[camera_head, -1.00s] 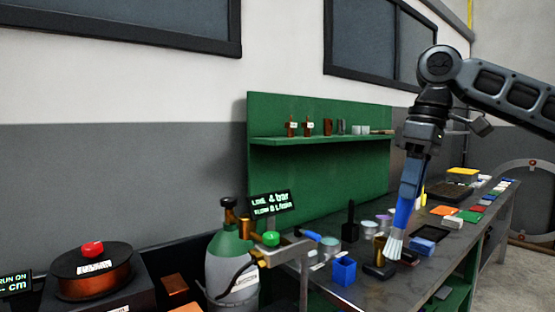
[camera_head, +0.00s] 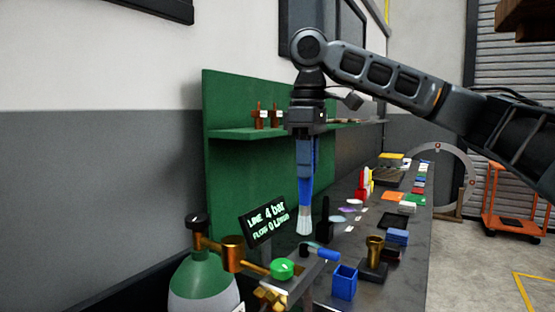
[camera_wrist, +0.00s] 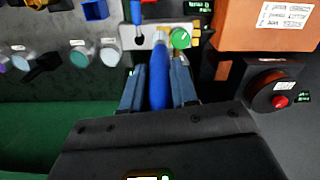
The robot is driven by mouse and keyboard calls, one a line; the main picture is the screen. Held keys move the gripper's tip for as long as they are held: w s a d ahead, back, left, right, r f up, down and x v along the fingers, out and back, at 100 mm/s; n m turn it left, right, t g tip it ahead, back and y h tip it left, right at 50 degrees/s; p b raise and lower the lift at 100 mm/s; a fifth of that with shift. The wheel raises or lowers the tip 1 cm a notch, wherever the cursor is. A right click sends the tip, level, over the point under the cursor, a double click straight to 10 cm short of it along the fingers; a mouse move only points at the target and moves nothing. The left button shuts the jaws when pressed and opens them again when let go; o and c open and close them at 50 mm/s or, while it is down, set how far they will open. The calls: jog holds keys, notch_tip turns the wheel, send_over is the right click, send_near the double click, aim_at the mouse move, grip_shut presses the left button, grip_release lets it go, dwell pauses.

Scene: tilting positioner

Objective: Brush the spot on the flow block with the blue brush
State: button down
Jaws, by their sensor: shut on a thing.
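My gripper (camera_head: 306,138) is shut on the blue brush (camera_head: 305,168), which hangs upright with its pale bristles down. The bristles are in the air, left of the black upright item and above the blue-handled valve. The flow block (camera_wrist: 158,36) shows in the wrist view as a pale metal block with a green knob (camera_wrist: 181,38) and a blue handle. In the head view the green knob (camera_head: 282,268) is low in the picture, below and left of the bristles. In the wrist view my gripper (camera_wrist: 158,85) holds the blue handle of the brush. I cannot make out the spot.
A gas cylinder (camera_head: 205,270) with brass fittings stands at the lower left. A lit sign (camera_head: 268,218) reads line 4 bar, flow 0. A blue open box (camera_head: 345,282) and a brass cup (camera_head: 375,252) are on the bench at right. A green shelf panel (camera_head: 235,165) stands behind.

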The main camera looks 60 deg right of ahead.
aim_at(304, 205)
jog(key=f+b, duration=0.4)
jog(key=shift+w+f+b, duration=0.2)
jog(key=shift+f+b, duration=0.1)
jog(key=shift+b, duration=0.1)
jog(key=shift+f+b, duration=0.35)
jog(key=shift+f, duration=1.85)
